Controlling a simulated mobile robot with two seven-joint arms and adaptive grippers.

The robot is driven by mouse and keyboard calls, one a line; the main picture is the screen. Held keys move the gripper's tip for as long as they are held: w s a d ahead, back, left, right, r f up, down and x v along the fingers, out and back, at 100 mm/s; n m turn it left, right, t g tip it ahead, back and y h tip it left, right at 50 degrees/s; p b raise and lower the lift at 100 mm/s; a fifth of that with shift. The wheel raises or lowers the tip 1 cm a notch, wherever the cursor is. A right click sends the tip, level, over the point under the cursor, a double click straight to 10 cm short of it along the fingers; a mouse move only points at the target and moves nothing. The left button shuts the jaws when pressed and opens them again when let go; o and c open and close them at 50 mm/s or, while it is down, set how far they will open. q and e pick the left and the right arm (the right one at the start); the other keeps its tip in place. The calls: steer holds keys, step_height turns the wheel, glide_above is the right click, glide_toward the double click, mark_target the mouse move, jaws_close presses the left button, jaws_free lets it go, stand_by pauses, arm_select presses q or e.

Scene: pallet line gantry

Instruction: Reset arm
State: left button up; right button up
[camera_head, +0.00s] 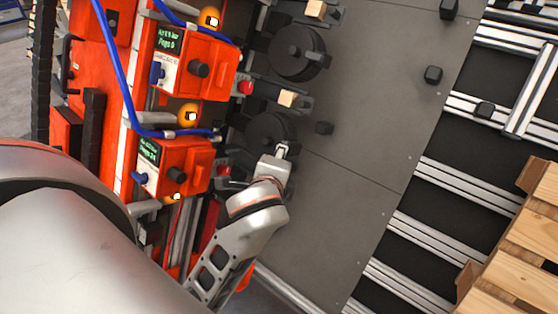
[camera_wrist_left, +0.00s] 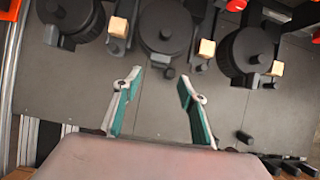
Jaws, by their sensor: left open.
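My left arm reaches in from the lower left in the head view. Its gripper (camera_head: 282,150) is over the dark grey plate (camera_head: 345,130), beside a black round disc (camera_head: 268,130). In the left wrist view the two teal-lined fingers of the gripper (camera_wrist_left: 158,88) stand apart with nothing between them. Beyond them is a black round part (camera_wrist_left: 166,28), with grey plate below it. My right gripper is not in view.
Orange units (camera_head: 192,65) with small displays and blue hoses (camera_head: 122,75) line the left. Small wooden blocks (camera_head: 288,98) sit by the black discs. Metal rails (camera_head: 445,177) and a wooden pallet (camera_head: 535,240) are at the right. The plate's middle is mostly clear.

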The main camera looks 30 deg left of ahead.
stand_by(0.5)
arm_select(q)
steer(key=s+d+f+n+h, duration=0.1)
steer(key=d+f+n+h, duration=0.15)
steer(key=f, duration=0.65)
steer(key=s+d+f+n+h, duration=0.15)
steer(key=d+f, duration=0.25)
steer(key=f, duration=0.5)
steer(key=s+d+f+n+h, duration=0.1)
steer(key=s+f+n+h, duration=0.1)
steer(key=s+f, duration=0.4)
steer(key=s+d+f+n+g+h, duration=0.1)
steer(key=s+f+n, duration=0.4)
steer(key=f, duration=0.5)
steer(key=shift+s+d+f+h, duration=0.3)
steer(key=shift+s+h, duration=0.2)
steer(key=shift+s, duration=0.25)
steer(key=shift+r, duration=0.1)
